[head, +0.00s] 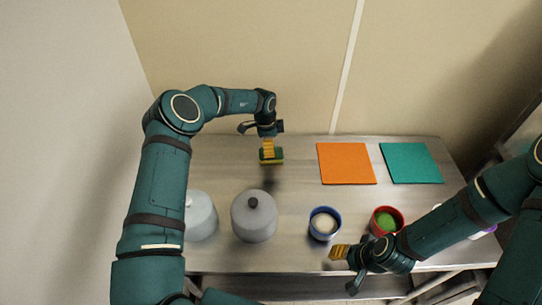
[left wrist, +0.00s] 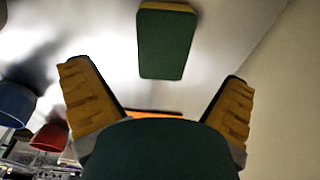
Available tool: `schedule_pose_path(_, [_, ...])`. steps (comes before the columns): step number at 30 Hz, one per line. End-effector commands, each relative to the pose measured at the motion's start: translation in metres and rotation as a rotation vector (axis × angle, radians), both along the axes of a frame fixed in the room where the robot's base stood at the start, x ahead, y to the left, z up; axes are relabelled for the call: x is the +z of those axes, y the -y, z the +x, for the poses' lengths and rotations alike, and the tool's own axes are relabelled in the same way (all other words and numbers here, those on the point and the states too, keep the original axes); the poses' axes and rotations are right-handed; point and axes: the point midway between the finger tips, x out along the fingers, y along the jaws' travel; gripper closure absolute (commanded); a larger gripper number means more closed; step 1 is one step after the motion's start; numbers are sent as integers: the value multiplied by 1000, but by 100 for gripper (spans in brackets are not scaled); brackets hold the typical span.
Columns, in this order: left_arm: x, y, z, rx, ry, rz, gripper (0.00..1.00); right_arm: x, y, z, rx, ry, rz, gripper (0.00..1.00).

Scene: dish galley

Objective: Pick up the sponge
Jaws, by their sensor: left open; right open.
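The sponge (head: 272,157) is a small block with a green face and a yellow layer, lying on the metal counter toward the back left. It also shows in the left wrist view (left wrist: 166,42), where its green face is toward the camera. My left gripper (head: 268,149) is open with yellow fingers, directly over or beside the sponge in the head view. In the left wrist view the sponge lies ahead of the spread fingertips, and nothing is between them. My right gripper (head: 338,252) is open and empty near the counter's front edge, by the blue bowl.
A blue bowl (head: 324,222) with pale contents and a red bowl (head: 375,222) with green contents stand at the front right. Two grey lidded pots (head: 254,218) (head: 201,217) stand front left. Orange (head: 346,164) and teal (head: 411,164) mats lie at the back right.

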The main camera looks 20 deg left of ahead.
Motion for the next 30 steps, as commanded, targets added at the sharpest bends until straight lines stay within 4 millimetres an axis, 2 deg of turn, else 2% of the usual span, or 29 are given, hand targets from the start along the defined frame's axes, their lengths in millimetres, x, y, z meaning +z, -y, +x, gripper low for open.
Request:
schedule_pose_path(5, [-10, 0, 1, 0, 0, 0, 0, 0, 0, 0, 0, 0, 0, 53])
schedule_pose_path(10, [-35, 0, 3, 0, -1, -1, 0, 0, 0, 0, 0, 0, 0, 53])
schedule_pose_path(12, [-46, 1, 4, 0, 1, -1, 0, -10, 0, 0, -1, 1, 0, 53])
schedule_pose_path(15, [-54, 2, 4, 0, 1, 0, 0, -15, 0, -1, -2, 0, -1, 53])
schedule_pose_path(30, [-54, 2, 4, 0, 1, -1, 0, -13, 0, 0, -3, 1, -1, 53])
